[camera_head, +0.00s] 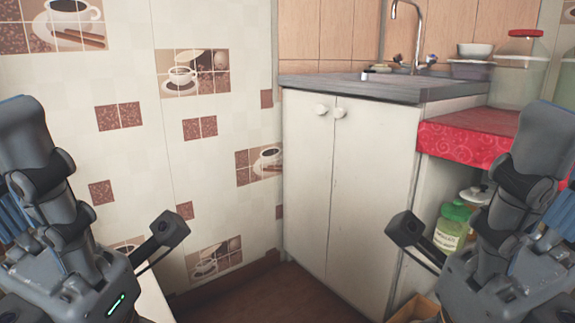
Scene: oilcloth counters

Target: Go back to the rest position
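My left arm (70,230) hangs at the lower left, and a dark block on a bracket sticks out from its wrist toward the middle. My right arm (500,240) hangs at the lower right with a similar block pointing left. The fingers of both grippers lie outside the picture, so I cannot see whether they are open or hold anything. No part of either arm visibly touches the furniture.
A white cabinet (330,170) with a grey counter (400,88) and a tap (415,30) stands ahead. At right, a red cloth-covered counter (465,143) holds a large jar (517,75). Below it stands a green bottle (453,225). A tiled wall (210,150) is at left.

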